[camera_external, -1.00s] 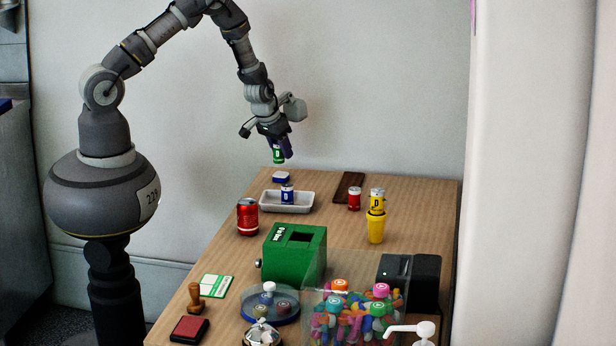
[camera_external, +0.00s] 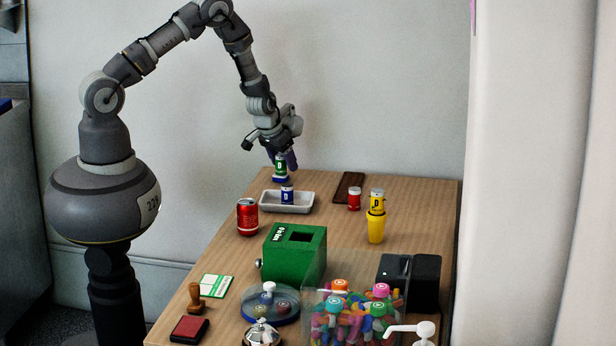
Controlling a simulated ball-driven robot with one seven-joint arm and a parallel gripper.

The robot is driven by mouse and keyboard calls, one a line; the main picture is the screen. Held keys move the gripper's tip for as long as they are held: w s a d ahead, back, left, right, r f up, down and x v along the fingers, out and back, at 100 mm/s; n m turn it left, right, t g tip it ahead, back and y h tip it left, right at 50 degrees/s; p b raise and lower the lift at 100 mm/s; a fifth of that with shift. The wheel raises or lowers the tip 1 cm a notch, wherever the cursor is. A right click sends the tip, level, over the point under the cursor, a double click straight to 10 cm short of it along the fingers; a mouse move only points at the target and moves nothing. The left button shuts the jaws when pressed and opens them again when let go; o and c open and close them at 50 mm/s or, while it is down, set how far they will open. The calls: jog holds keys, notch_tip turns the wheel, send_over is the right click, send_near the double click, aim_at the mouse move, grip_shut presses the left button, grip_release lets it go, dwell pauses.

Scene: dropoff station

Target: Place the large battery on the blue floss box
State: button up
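A green battery with a white band and a D mark (camera_external: 281,168) stands upright at the far left of the table. Its lower end is at the top of the small blue floss box (camera_external: 281,180), and it appears to rest on it. The battery hides most of the box's top. My gripper (camera_external: 281,160) points down from above, with its dark purple fingers on either side of the battery. At this size I cannot tell whether the fingers still press on it.
A white tray (camera_external: 265,207) with a blue battery (camera_external: 287,195) is just in front. A red can (camera_external: 247,217), a red battery (camera_external: 354,198) and a yellow cup (camera_external: 376,228) holding a yellow battery (camera_external: 377,200) stand nearby. A dark flat block (camera_external: 349,186) lies right.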

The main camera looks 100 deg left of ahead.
jog(key=p+v, duration=0.4)
jog(key=v, duration=0.8)
jog(key=shift+w+r, duration=0.1)
jog(key=shift+r, duration=0.05)
